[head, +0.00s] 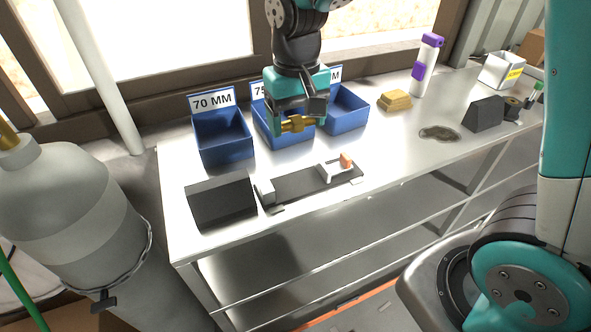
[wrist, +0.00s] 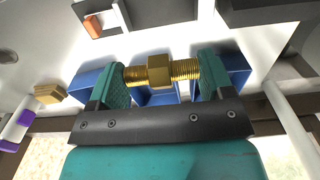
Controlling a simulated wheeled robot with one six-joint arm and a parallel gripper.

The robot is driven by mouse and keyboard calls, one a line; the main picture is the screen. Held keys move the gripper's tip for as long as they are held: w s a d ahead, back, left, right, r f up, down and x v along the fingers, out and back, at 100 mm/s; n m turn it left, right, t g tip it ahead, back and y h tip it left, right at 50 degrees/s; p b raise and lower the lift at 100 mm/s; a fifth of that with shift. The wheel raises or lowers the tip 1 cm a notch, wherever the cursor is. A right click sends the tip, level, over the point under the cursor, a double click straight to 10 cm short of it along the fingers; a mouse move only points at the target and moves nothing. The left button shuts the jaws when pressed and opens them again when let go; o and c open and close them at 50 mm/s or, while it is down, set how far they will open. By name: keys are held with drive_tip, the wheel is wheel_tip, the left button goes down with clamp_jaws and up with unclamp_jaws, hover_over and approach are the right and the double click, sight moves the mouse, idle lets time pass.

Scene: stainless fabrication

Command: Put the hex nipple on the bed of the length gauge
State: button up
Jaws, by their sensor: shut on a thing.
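My gripper (head: 297,124) is shut on the brass hex nipple (head: 293,125), which lies crosswise between the fingers. In the wrist view the hex nipple (wrist: 158,70) shows its threaded ends against the two teal jaws (wrist: 162,75). The gripper holds it in front of the middle blue bin and above the bench. The length gauge (head: 305,184) lies at the bench's front edge, below the gripper in the head view. It has a dark flat bed, a light block at its left end and a light slide with an orange piece at its right. No object shows on the bed.
Blue bins stand along the back, one labelled 70 MM (head: 224,139). A dark angled block (head: 220,200) is left of the gauge. A brass-coloured block (head: 395,100), a purple-and-white bottle (head: 427,63), a dark puddle-like patch (head: 439,133) and a white box (head: 501,70) are to the right.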

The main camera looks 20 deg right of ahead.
sight(296, 184)
wheel_tip(296, 184, down, 14)
drive_tip(key=shift+r+p, duration=0.15)
drive_tip(key=shift+p, duration=0.55)
drive_tip(key=o, duration=0.5)
drive_tip(key=shift+o, duration=1.1)
